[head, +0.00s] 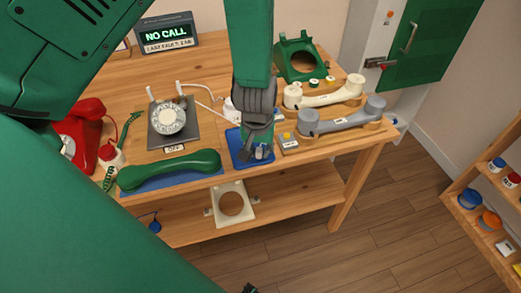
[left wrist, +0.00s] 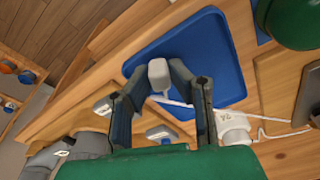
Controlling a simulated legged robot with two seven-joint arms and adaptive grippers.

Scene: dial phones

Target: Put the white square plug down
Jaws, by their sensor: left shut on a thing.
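My left gripper (head: 262,153) reaches down over the front edge area of the table in the head view. In the left wrist view its fingers (left wrist: 165,75) are closed on the white square plug (left wrist: 158,74), which looks pale grey there. The plug is over the blue tray (left wrist: 215,50), and I cannot tell whether it touches the tray. A thin white cord runs from near the plug to the right. In the head view the gripper covers part of the blue tray (head: 237,149) and most of the plug. My right gripper is not identifiable.
A green handset (head: 170,170) lies left of the tray, with a dial unit (head: 168,118) behind it. Grey (head: 340,119) and cream (head: 325,95) handsets rest on the right.

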